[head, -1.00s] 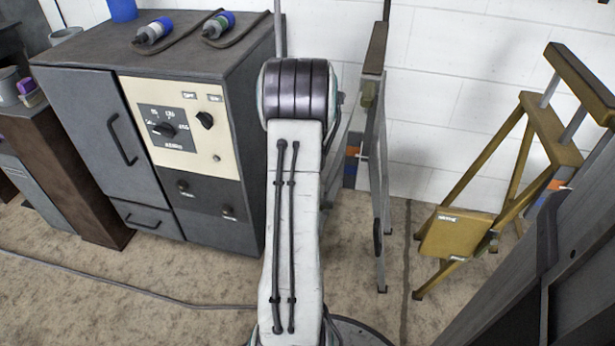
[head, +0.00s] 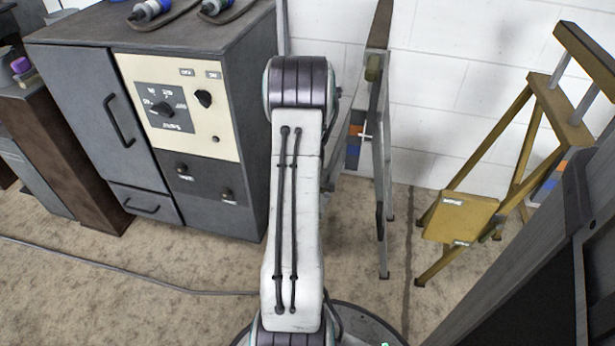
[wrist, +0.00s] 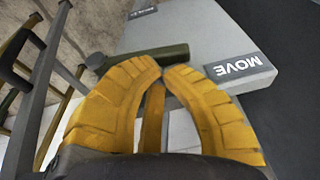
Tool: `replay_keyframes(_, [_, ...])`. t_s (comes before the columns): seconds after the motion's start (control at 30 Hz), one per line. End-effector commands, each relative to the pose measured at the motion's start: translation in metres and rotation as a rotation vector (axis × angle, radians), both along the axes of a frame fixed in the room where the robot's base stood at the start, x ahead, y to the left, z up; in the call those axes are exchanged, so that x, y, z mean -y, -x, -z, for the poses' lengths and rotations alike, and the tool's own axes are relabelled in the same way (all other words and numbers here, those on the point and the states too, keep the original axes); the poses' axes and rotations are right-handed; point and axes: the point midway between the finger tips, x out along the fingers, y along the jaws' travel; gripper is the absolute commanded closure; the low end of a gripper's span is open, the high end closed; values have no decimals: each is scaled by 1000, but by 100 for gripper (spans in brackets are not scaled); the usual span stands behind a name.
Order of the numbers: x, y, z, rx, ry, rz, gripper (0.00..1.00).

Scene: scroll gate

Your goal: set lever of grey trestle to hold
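The grey trestle (head: 383,170) stands right of my arm in the head view, partly hidden by it. In the wrist view its grey plate (wrist: 215,40) carries a MOVE label, which appears upside down. A second label at the top edge is too cut off to read. An olive-green lever handle (wrist: 150,57) lies across the plate's left edge, just beyond my fingertips. My gripper (wrist: 163,71) has its yellow fingertips together, with nothing seen between them. I cannot tell whether they touch the handle. In the head view my gripper is hidden behind my arm.
A mustard-yellow trestle (head: 462,216) stands to the right. A dark grey cabinet (head: 90,110) with a cream dial panel stands left. A white block wall is behind. A dark slanted panel (head: 530,270) fills the lower right.

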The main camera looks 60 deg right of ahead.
Motion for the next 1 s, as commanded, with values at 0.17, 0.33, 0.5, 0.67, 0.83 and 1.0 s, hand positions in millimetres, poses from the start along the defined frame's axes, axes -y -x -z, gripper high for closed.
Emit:
replay_keyframes(0.17, [0,0,0,0,0,0,100])
replay_keyframes(0.33, [-1,-1,3,0,-1,-1,100])
replay_keyframes(0.5, [-1,-2,4,1,-1,0,100])
replay_keyframes(0.67, [-1,-3,6,1,-1,-2,100])
replay_keyframes(0.83, [-1,-5,9,2,-2,-2,100])
replay_keyframes(1.0, [-2,-6,12,2,-2,-2,100])
